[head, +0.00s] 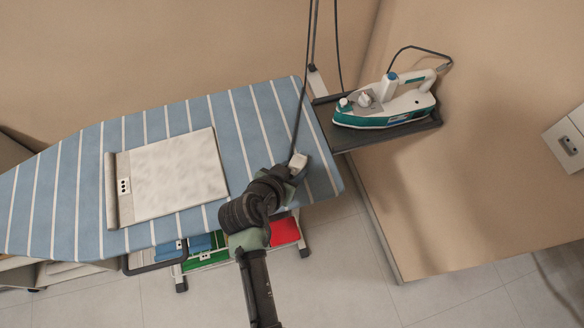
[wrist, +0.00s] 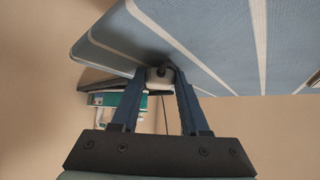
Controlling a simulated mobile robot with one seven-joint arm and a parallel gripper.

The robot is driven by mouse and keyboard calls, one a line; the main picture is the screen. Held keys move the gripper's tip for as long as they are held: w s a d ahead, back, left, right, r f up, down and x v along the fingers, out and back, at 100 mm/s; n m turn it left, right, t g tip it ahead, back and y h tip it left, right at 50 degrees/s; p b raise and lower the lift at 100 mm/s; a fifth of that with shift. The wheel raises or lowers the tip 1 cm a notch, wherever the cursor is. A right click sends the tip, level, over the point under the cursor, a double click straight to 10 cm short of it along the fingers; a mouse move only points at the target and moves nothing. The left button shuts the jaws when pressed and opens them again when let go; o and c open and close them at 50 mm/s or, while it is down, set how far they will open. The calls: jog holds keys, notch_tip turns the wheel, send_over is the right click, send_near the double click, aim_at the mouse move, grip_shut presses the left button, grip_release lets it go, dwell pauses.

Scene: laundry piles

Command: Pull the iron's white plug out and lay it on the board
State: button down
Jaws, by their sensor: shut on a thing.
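The white plug (head: 298,162) is in my gripper (head: 291,170), over the right end of the blue, white-striped ironing board (head: 262,110). A dark cord runs up from it. In the wrist view the plug (wrist: 160,77) sits between the two blue fingertips (wrist: 160,84), close to the board's surface (wrist: 215,35); I cannot tell whether it touches. The teal and white iron (head: 385,107) stands on a dark rest to the right of the board. Part of the plug is hidden by my gripper in the head view.
A white box with a socket (head: 568,145) is on the right wall. Red (head: 285,231) and green items sit below the board. The board's left part is clear.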

jog(key=shift+c, duration=1.6)
grip_release()
jog(key=shift+s+r, duration=0.1)
jog(key=v, duration=1.3)
jog(key=w+r+n+t+y, duration=0.15)
jog(key=w+r+t, duration=0.35)
jog(key=r, duration=0.8)
jog(key=w+r+t+y, duration=0.25)
jog(key=w+r, duration=0.45)
jog(key=r, duration=0.5)
jog(key=s+d+r+n+t, duration=0.1)
jog(key=s+r+t, duration=0.2)
jog(key=r, duration=0.8)
jog(key=s+d+r+n+t, duration=0.1)
jog(key=s+d+r+t, duration=0.1)
jog(key=r, duration=0.9)
jog(key=s+d+r+n+t, duration=0.1)
jog(key=s+r+t, duration=0.4)
jog(key=r, duration=0.6)
jog(key=shift+d+n+t, duration=0.35)
jog(key=shift+d+t, duration=0.25)
jog(key=shift+t, duration=0.15)
